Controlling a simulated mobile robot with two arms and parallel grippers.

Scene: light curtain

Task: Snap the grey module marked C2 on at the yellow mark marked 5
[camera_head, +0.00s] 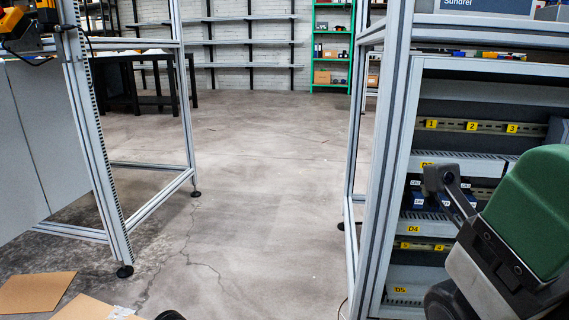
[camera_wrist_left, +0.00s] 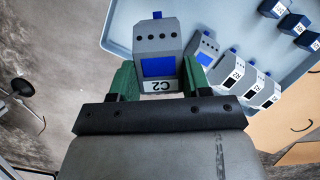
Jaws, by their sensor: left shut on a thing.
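The grey module marked C2 (camera_wrist_left: 158,50) has a blue face panel and a small blue tab, and its label appears upside down in the left wrist view. My left gripper (camera_wrist_left: 158,80) is shut on it, with one green finger on each side. The cabinet's upper rail (camera_head: 482,127) bears yellow marks 1, 2 and 3 in the head view. A lower rail (camera_head: 422,245) carries small yellow marks too small to read surely, so I cannot pick out mark 5 with certainty. My left gripper is outside the head view.
A light blue tray (camera_wrist_left: 122,40) holds several grey and blue modules beside the held one. In the head view, a green and grey body (camera_head: 535,210) covers the cabinet's lower right. Cardboard (camera_head: 35,292) lies at lower left. The middle floor is clear.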

